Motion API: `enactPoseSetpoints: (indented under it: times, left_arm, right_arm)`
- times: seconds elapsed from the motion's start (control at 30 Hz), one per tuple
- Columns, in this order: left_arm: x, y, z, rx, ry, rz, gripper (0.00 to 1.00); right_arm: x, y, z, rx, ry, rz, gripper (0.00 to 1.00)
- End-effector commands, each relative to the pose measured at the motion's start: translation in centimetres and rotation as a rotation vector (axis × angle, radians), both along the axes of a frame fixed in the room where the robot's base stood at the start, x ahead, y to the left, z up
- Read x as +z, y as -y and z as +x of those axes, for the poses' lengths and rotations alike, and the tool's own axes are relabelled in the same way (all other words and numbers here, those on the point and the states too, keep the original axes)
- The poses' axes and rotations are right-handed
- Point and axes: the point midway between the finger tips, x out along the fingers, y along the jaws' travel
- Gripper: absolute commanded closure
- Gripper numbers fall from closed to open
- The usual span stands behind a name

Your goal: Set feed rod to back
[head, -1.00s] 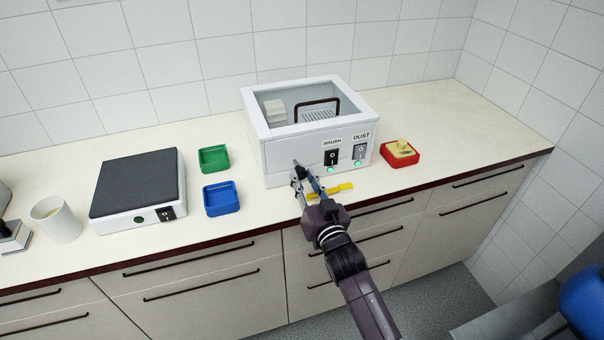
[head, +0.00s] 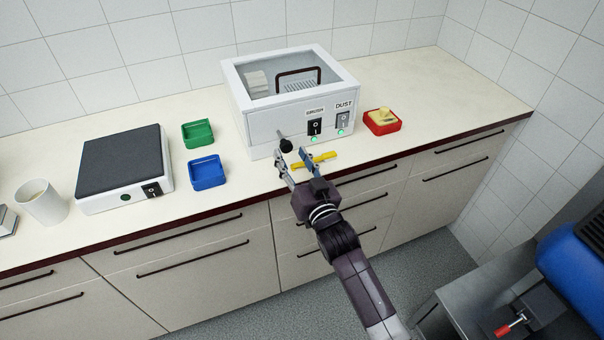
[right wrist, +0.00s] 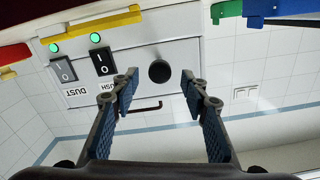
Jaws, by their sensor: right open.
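The feed rod is a short grey rod with a round black knob (head: 286,145), sticking out of the front of a white box (head: 262,138) at its left part. In the right wrist view the knob (right wrist: 159,71) faces me head-on, near the middle. My right gripper (head: 292,157) is open and empty in front of the knob. In the wrist view its fingertips (right wrist: 158,82) stand apart on either side of the knob, with gaps visible; they do not appear to touch it. My left gripper is not in view.
The box front carries BRUSH (head: 314,127) and DUST (head: 343,121) switches with green lights. A red tray (head: 383,128) stands right; green (head: 198,141) and blue (head: 207,183) trays stand left. The counter behind them is clear.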

Motion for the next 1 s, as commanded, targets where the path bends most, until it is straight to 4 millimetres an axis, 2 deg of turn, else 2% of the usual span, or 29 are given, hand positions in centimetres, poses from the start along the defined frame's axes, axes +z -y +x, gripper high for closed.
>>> enactPoseSetpoints:
  times: [0.3, 0.5, 0.7, 1.0]
  left_arm:
    - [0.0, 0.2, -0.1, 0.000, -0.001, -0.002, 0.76]
    - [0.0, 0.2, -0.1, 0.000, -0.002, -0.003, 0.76]
    - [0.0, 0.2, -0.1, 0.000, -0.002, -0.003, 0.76]
    - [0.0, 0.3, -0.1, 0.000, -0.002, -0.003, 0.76]
  right_arm:
    - [-0.2, 2.1, -6.4, 0.000, -0.004, -0.001, 0.59]
    - [-0.2, 3.0, -9.0, 0.000, -0.004, 0.000, 0.59]
    - [-0.1, 3.2, -9.9, -0.001, -0.002, 0.000, 0.59]
    - [-0.1, 3.2, -9.8, -0.001, -0.002, -0.001, 0.59]
